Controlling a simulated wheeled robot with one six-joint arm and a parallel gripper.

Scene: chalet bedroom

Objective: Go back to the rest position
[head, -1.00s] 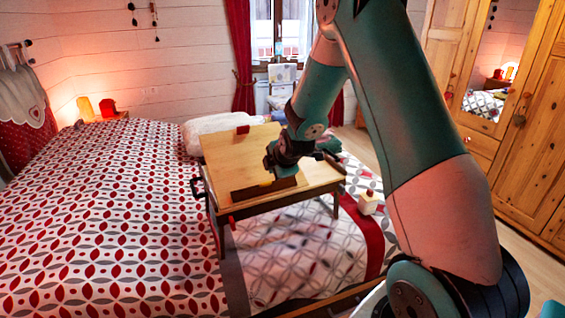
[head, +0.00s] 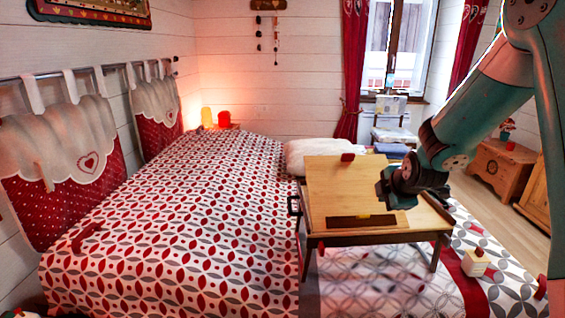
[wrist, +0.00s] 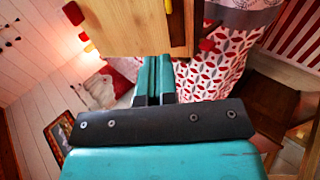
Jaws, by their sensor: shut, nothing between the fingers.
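My gripper (wrist: 153,80) shows in the wrist view with its two teal fingers side by side, shut and empty. In the head view my gripper (head: 388,190) is over the right part of the wooden bed table (head: 345,185). The table has a raised top with a dark strip along its front, and stands on the bed. In the wrist view the table (wrist: 125,25) lies just beyond the fingertips. I cannot tell how high my gripper is above the table.
The bed (head: 190,220) with a red and grey patterned cover fills the left and middle. A small cream box (head: 474,263) with a red top stands right of the table. A red block (head: 347,157) lies at the table's back. A wooden chest (head: 502,168) stands at the right.

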